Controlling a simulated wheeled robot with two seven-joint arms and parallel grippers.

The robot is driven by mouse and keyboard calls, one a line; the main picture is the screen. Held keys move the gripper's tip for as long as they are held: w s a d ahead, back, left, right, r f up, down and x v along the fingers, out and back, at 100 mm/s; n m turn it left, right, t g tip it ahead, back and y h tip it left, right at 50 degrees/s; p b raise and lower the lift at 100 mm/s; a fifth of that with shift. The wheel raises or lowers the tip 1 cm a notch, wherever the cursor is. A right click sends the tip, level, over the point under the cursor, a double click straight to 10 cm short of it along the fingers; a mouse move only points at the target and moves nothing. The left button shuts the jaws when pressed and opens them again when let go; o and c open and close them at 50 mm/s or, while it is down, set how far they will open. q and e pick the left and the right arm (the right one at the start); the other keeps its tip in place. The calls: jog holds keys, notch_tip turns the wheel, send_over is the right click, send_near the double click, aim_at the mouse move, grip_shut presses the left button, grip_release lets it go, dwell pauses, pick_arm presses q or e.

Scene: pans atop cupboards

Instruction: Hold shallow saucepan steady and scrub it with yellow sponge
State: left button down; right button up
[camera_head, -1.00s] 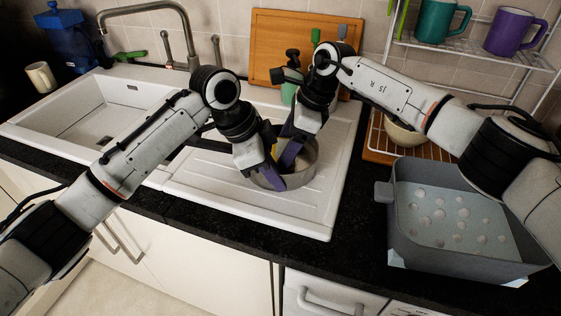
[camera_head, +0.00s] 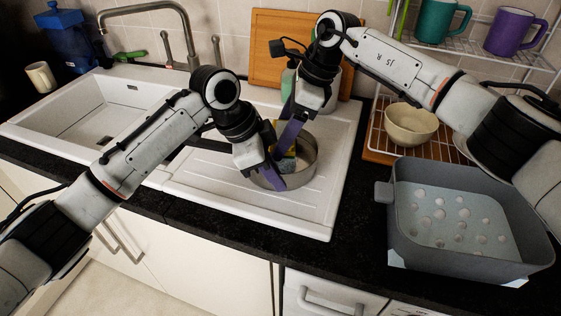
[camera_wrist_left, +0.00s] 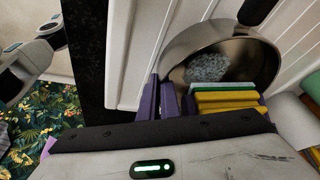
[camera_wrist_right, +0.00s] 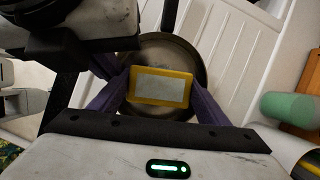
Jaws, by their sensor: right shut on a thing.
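The shallow saucepan (camera_head: 307,171) is a round metal pan on the white drainboard, its dark handle pointing left. A pale speckled patch (camera_wrist_left: 207,68) shows on its floor in the left wrist view. My right gripper (camera_head: 287,145) is shut on the yellow sponge (camera_head: 287,163), inside the pan beside the left fingers. The sponge (camera_wrist_right: 160,87) shows yellow with a greyish face in the right wrist view. Whether it touches the pan floor is unclear.
The sink (camera_head: 95,112) and tap (camera_head: 165,45) lie left of the drainboard (camera_head: 230,190). A grey basin (camera_head: 455,265) stands on the dark counter at the right. A cream bowl (camera_head: 411,125) and a rack with mugs stand behind it. A wooden board (camera_head: 275,45) leans at the back.

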pick_arm(q)
jog(key=c, duration=2.4)
grip_release()
jog(key=shift+a+f, duration=0.1)
jog(key=shift+c, duration=0.2)
jog(key=shift+o, duration=0.9)
jog(key=shift+r, duration=0.85)
jog(key=shift+o, duration=0.5)
jog(key=o, duration=0.4)
jog(key=shift+o, duration=0.4)
jog(key=shift+w, duration=0.1)
jog(key=shift+w, duration=0.1)
pick_arm(e)
jog(key=shift+s+a, duration=0.1)
jog(key=shift+s, duration=0.05)
